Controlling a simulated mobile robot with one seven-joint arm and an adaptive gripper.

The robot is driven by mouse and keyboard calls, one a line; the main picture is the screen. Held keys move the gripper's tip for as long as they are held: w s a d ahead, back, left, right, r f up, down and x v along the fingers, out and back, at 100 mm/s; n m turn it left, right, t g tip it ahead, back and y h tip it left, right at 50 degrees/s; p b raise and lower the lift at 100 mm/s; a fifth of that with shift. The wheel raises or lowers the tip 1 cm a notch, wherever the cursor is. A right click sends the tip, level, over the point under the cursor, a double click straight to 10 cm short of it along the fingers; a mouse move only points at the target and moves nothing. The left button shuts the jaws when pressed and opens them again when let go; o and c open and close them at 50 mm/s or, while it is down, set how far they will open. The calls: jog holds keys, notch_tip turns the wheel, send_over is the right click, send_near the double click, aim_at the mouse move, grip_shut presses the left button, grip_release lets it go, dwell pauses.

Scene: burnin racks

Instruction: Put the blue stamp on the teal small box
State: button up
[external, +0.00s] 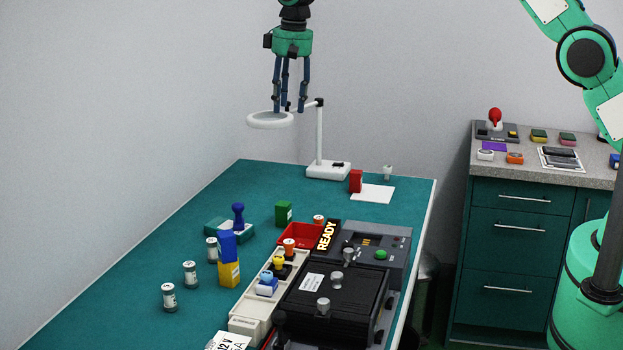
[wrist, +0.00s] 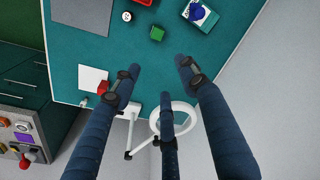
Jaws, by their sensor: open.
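The blue stamp (external: 238,215), dark blue with a round knob handle, stands upright on the teal small box (external: 214,227) on the table's left middle. In the wrist view the stamp (wrist: 197,12) shows from above, over the teal box (wrist: 210,20) with its white label, near the top edge. My gripper (external: 289,107) is open and empty, high above the far end of the table, well apart from the stamp and box. Its fingers (wrist: 159,75) spread in the wrist view with nothing between them.
A white ring lamp (external: 270,120) on a stand is close to my fingertips; contact is unclear. A green block (external: 283,213) sits right of the box, blue and yellow blocks (external: 229,273) in front.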

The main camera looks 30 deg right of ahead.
jog(key=s+d+r+m+t, duration=0.1)
jog(key=s+d+r, duration=0.5)
jog(key=d, duration=0.4)
jog(key=s+d+r, duration=0.6)
jog(key=d, duration=0.4)
jog(key=s+d+r+m+t, duration=0.1)
jog(key=s+d+r, duration=0.5)
jog(key=d, duration=0.4)
jog(key=s+d+f+t, duration=0.1)
jog(key=s+d+f, duration=0.1)
jog(key=s+d, duration=0.3)
jog(key=s+d+f+m, duration=0.1)
jog(key=s+d, duration=0.4)
jog(key=s, duration=0.8)
jog(key=s+d+f+t, duration=0.1)
jog(key=s+d+f, duration=0.1)
jog(key=s+d, duration=0.3)
jog(key=s, duration=0.4)
jog(key=shift+s+d+f+m+t+h, duration=0.3)
jog(key=shift+s+f, duration=0.05)
jog(key=shift+s, duration=0.05)
notch_tip(320, 180, down, 3)
jog(key=b, duration=0.3)
jog(key=shift+f, duration=0.2)
